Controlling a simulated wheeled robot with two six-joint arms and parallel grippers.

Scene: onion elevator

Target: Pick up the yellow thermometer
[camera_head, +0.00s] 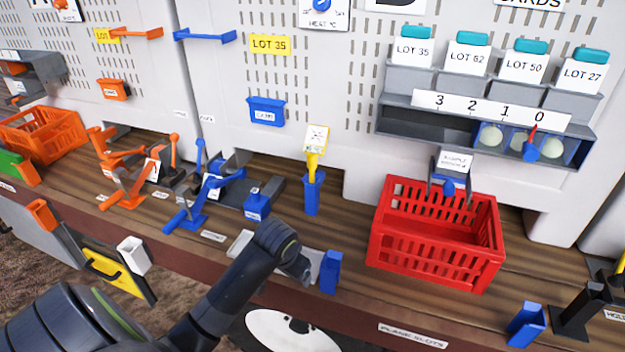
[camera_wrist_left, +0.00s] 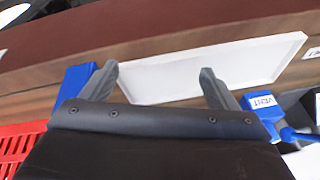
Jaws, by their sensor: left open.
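The yellow thermometer (camera_head: 312,158) stands upright in a blue holder (camera_head: 313,196) on the wooden bench, with a pale square face on top. My left gripper (camera_head: 303,268) is low over the bench's front edge, nearer to me than the holder and apart from the thermometer. In the left wrist view my left gripper (camera_wrist_left: 160,84) has its two fingers spread, with a white plate (camera_wrist_left: 205,68) behind them. I cannot tell if they touch the plate. The thermometer does not show in the wrist view. My right gripper is not in view.
A blue block (camera_head: 330,272) stands just right of my left gripper. A red crate (camera_head: 437,235) is farther right. Blue levers (camera_head: 210,185) and a small blue "VENT" block (camera_head: 257,204) are to the left. A pegboard wall (camera_head: 335,100) rises behind the holder.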

